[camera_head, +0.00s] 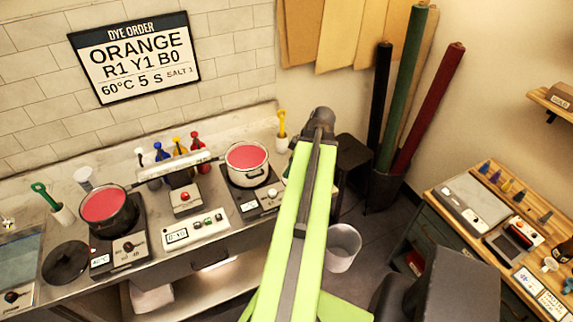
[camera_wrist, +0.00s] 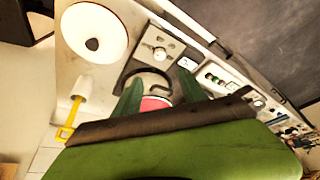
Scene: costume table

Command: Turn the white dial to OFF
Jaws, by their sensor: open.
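The white dial (camera_head: 270,193) is on the front of the right hot plate (camera_head: 250,206), under a white pot (camera_head: 247,178) of red liquid. It also shows in the wrist view (camera_wrist: 159,52), above and beyond my fingers. Its setting is too small to read. My gripper (camera_wrist: 160,93) is open, with two green fingers apart and nothing held. The pot with red liquid shows below and between them in the wrist view. My gripper is apart from the dial. In the head view my green arm hides the gripper.
A dark pot (camera_head: 108,212) sits on the left hot plate. A control box (camera_head: 196,232) and red-button box (camera_head: 184,197) stand between the plates. A white lid (camera_wrist: 93,33) and a yellow-handled tool (camera_head: 281,125) in a white cup are near the right plate. A bin (camera_head: 342,246) is on the floor.

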